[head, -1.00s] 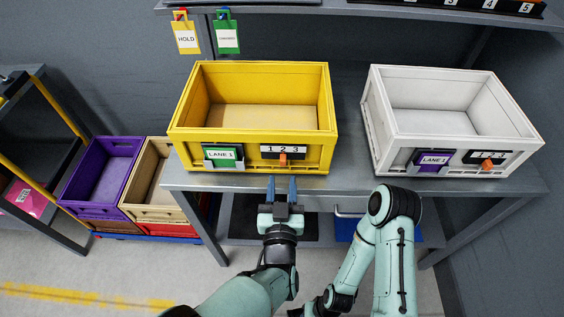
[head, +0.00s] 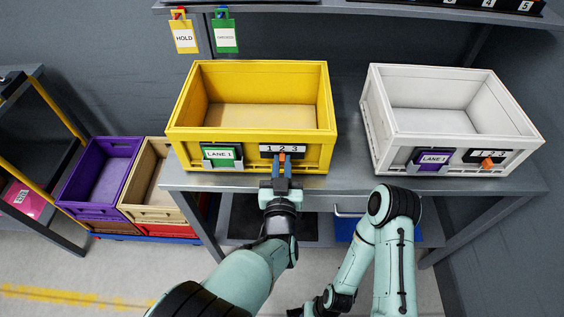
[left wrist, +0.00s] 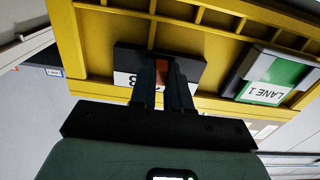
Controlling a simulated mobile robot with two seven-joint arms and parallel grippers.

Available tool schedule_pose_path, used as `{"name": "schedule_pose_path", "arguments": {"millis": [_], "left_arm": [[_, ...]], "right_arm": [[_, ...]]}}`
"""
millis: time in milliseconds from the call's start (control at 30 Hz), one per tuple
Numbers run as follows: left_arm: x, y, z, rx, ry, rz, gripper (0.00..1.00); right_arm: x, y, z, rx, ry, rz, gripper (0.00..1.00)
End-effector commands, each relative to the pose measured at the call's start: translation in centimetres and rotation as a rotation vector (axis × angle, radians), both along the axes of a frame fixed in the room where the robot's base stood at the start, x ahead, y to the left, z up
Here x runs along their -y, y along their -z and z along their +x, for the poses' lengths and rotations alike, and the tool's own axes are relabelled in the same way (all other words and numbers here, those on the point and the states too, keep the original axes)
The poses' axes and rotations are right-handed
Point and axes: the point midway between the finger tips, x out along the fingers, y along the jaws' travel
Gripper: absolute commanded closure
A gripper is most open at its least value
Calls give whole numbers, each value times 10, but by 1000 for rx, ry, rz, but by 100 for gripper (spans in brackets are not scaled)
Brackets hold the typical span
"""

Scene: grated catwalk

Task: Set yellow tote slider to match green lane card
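The yellow tote (head: 205,160) stands on the grey bench. Its front carries a green card (head: 221,154) reading LANE 1 and a black-and-white scale marked 1 2 3 (head: 268,149). The orange slider (head: 282,156) sits under the 2. My left gripper (head: 282,163) is at the slider, its fingers on either side of it. In the left wrist view the orange slider (left wrist: 164,70) shows between the fingertips; finger contact is not clear. The green card also shows there (left wrist: 282,75). My right arm is folded at the lower middle; its gripper cannot be made out.
A white tote (head: 385,140) with a purple LANE 1 card and its own orange slider stands to the right on the bench. Yellow HOLD and green tags (head: 226,36) hang above. Purple and tan bins (head: 100,175) stand at the lower left.

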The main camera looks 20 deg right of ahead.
Motion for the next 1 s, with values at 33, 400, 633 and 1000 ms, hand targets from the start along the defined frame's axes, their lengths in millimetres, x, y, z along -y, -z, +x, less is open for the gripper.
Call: {"name": "schedule_pose_path", "arguments": {"millis": [33,400,633,1000], "left_arm": [[0,0,0,0,0,0,93],[-4,1,1,-1,-1,0,93],[-9,1,2,-2,-2,1,93],[-16,1,4,-1,-2,0,93]], "right_arm": [[0,0,0,0,0,0,57],[0,1,0,0,0,0,57],[0,2,0,-1,0,0,57],[0,4,-1,-2,0,-1,57]]}}
